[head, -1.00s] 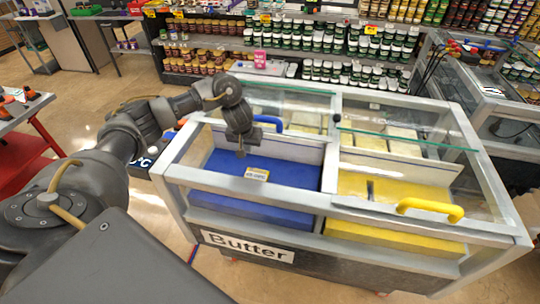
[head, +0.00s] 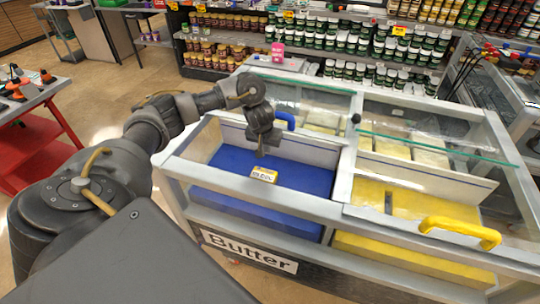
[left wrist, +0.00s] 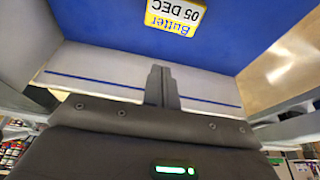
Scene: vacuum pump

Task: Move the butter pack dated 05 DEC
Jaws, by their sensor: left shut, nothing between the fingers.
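The butter pack (head: 264,174) is a small yellow and white block lying on the blue floor of the left compartment (head: 300,185) of the freezer case. In the left wrist view the butter pack (left wrist: 175,14) reads "Butter 05 DEC", upside down, at the top edge. My left gripper (head: 261,154) is above the butter pack, pointing down, shut and empty. In the left wrist view its closed fingers (left wrist: 161,86) are apart from the pack. My right gripper is not in view.
The case has a white frame, glass panels, a blue handle (head: 286,120) and a yellow handle (head: 460,232). The right compartment has a yellow floor (head: 410,215). More packs (head: 392,147) lie behind a divider. A red table (head: 45,140) stands at left.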

